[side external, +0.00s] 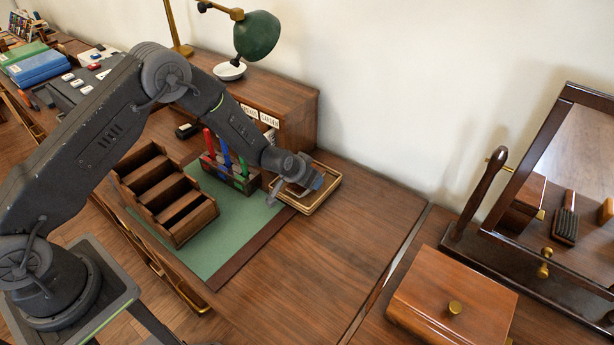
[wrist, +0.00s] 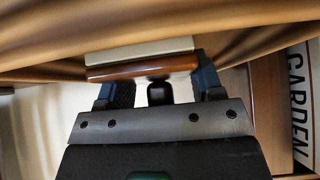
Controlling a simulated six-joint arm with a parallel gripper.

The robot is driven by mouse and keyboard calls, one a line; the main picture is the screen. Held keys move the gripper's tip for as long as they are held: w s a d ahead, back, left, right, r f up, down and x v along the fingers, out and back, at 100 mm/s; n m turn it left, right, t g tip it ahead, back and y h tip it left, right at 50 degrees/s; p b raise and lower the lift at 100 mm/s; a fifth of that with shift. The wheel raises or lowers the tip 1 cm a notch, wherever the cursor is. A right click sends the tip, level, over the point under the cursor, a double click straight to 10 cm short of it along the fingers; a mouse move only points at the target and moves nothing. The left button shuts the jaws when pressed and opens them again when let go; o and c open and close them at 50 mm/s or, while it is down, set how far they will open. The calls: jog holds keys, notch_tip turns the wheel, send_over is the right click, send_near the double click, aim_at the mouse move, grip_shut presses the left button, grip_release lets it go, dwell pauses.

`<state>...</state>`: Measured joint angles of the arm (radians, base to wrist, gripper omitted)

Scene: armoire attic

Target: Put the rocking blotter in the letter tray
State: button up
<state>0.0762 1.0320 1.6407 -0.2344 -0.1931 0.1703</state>
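The letter tray (side external: 332,187) is a low light-wood tray at the back right of the green desk mat. My gripper (side external: 308,184) is low over its left part. In the wrist view, tan tray parts (wrist: 255,38) fill the top. The rocking blotter (wrist: 142,69) shows there as a brown wooden top with a dark knob and a pale side. It is right at my fingertips (wrist: 165,88), which stand wide apart with clear space around the knob. The blotter is against or within the tray; its exact seating is hidden. I cannot make it out in the side view.
A pen rack with red, blue and green items (side external: 228,165) stands close left of the tray. A wooden divided rack (side external: 165,190) sits on the green mat (side external: 215,255). Labelled drawers (side external: 265,115) stand behind. The desk to the right is clear up to a wooden box (side external: 450,300).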

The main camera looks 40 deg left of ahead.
jog(key=o, duration=0.3)
jog(key=shift+r, duration=0.3)
jog(key=w+r+v, duration=0.1)
jog(key=w+v, duration=0.1)
jog(key=v, duration=3)
jog(key=s+a+r+g, duration=0.1)
jog(key=s+r, duration=0.2)
jog(key=s, duration=0.6)
jog(key=s+a+r+g, duration=0.1)
jog(key=s+a+r, duration=0.1)
jog(key=s, duration=0.8)
jog(key=shift+a+r, duration=0.25)
jog(key=shift+r, duration=0.65)
